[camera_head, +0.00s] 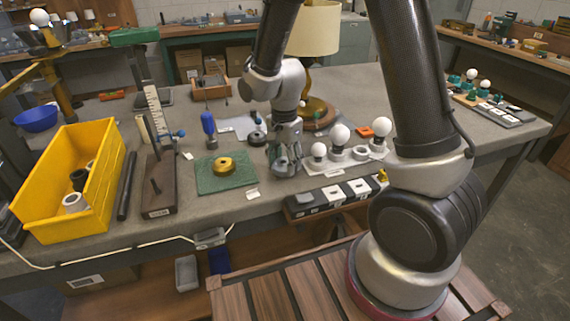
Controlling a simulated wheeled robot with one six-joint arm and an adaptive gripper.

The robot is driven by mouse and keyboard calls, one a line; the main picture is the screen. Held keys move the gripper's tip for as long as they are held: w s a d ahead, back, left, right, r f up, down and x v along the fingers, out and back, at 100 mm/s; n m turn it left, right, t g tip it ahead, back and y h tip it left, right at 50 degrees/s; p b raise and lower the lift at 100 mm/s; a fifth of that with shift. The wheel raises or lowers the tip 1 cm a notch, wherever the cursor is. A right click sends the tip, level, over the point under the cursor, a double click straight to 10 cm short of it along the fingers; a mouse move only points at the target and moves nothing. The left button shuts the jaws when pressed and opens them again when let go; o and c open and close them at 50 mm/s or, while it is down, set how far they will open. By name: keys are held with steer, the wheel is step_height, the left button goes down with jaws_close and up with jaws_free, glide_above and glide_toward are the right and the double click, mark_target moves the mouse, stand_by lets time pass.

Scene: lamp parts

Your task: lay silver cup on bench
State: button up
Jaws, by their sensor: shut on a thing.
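My gripper (284,163) points down just above the bench (345,95), right of a green mat (228,176) and left of the round white bulbs. It is shut on a small silver-grey piece, which looks like the silver cup (282,168). The fingers cover much of the cup, and I cannot tell whether it touches the bench top.
Bulbs in holders (340,136) stand close on the right. A brass ring (223,166) lies on the mat, with a blue-handled screwdriver (208,125) behind it. A yellow bin (75,165) stands left. A brass lamp (316,40) stands behind my gripper.

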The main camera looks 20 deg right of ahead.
steer(key=shift+f, duration=0.6)
steer(key=o, duration=1)
steer(key=shift+f, duration=0.1)
steer(key=shift+o, duration=0.2)
step_height(320, 180, up, 12)
steer(key=f, duration=0.1)
steer(key=s+d+r+n+t, duration=0.2)
steer(key=s+d+r+n, duration=0.3)
steer(key=s+d+r, duration=0.5)
steer(key=s+d+r+n+t, duration=0.2)
steer(key=s+d+r+n, duration=0.2)
steer(key=s+n, duration=0.3)
steer(key=shift+s+d+r, duration=0.2)
steer(key=shift+s+r, duration=0.35)
steer(key=shift+s, duration=0.55)
